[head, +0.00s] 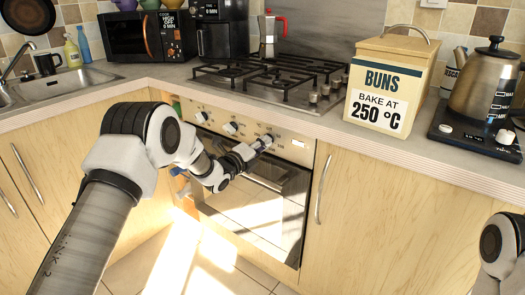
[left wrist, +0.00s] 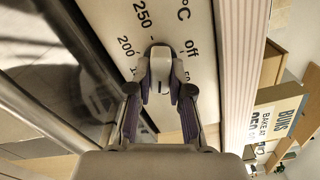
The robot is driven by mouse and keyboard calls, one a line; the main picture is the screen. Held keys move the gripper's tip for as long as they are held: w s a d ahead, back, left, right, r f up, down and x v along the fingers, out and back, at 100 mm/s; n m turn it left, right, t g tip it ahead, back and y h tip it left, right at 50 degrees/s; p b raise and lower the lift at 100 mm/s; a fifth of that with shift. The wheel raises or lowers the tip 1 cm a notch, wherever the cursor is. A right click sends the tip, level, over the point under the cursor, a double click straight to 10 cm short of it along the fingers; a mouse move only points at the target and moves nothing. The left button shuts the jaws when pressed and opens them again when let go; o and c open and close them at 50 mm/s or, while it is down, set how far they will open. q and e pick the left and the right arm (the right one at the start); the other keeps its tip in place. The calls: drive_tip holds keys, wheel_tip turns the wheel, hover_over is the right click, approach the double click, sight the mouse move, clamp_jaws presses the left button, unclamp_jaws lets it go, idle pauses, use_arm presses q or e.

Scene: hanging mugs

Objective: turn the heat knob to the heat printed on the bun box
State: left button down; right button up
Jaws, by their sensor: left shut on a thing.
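In the left wrist view the left gripper (left wrist: 160,92) is shut on the heat knob (left wrist: 160,58), one finger on each side. The dial around it shows 250, 200, off and °C; part is hidden by the fingers. I cannot tell which mark the knob points at. My right gripper is out of view.
The oven door handle runs below. A gas hob (head: 265,80) and a kettle (head: 485,85) stand on the counter.

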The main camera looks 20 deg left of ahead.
use_arm(q)
drive_tip(key=shift+w+a+f+m+b, duration=0.1)
drive_tip(key=shift+a+m+b, duration=0.05)
drive_tip(key=shift+m+b, duration=7.75)
drive_tip(key=shift+a+f+m+b, duration=0.15)
drive_tip(key=shift+m+b, duration=5.45)
drive_tip(key=shift+b, duration=4.45)
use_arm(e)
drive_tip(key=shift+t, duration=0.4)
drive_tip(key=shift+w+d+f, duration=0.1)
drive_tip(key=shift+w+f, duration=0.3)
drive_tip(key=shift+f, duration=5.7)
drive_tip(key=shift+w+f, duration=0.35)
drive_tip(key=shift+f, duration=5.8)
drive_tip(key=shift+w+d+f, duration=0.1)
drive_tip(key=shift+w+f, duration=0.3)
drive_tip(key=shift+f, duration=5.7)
use_arm(q)
drive_tip(key=shift+r, duration=0.1)
drive_tip(key=c, duration=1.1)
unclamp_jaws()
drive_tip(key=shift+o, duration=0.2)
